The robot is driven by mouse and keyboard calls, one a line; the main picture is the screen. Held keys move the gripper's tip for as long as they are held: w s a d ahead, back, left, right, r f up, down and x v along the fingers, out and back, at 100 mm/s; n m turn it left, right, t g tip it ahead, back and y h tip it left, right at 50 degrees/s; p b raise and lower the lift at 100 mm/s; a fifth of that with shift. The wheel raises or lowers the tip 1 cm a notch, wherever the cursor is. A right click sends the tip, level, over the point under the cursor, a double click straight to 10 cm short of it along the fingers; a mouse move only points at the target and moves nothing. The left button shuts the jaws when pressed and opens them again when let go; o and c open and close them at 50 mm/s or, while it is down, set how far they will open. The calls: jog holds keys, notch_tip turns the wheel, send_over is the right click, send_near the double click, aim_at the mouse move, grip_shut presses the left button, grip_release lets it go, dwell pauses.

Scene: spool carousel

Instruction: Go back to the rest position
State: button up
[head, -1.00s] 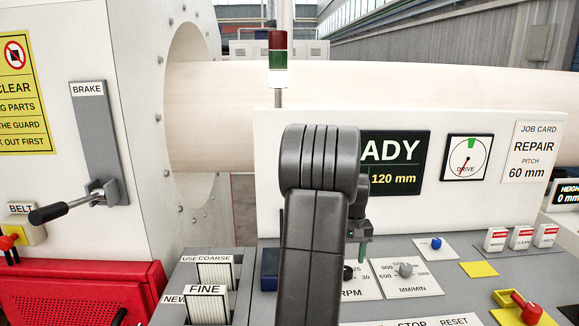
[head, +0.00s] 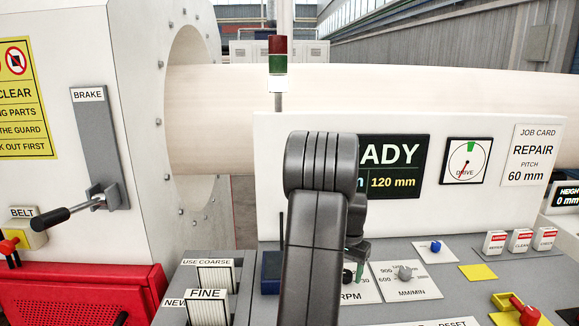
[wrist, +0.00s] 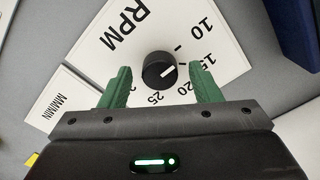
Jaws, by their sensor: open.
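My gripper shows in the wrist view (wrist: 160,66) with two green fingers apart. The black RPM knob (wrist: 159,70) is between or just beyond the fingertips, with a gap visible on both sides; I cannot tell the height between them. The knob's white mark points to the right in the wrist view. In the head view my dark arm stands in front of the panel and hides most of the gripper; only a little green shows beside it. The RPM knob (head: 348,276) shows there just right of my arm.
The grey control desk has a MM/MIN knob (head: 404,273), a blue button (head: 435,246) and a red switch (head: 526,309). A white panel with a display (head: 395,166) stands behind. Card holders (head: 207,307) are at the left. The brake lever (head: 68,213) juts out at far left.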

jog(key=shift+m, duration=0.8)
notch_tip(320, 180, up, 11)
jog(key=b, duration=0.1)
jog(key=shift+r, duration=0.2)
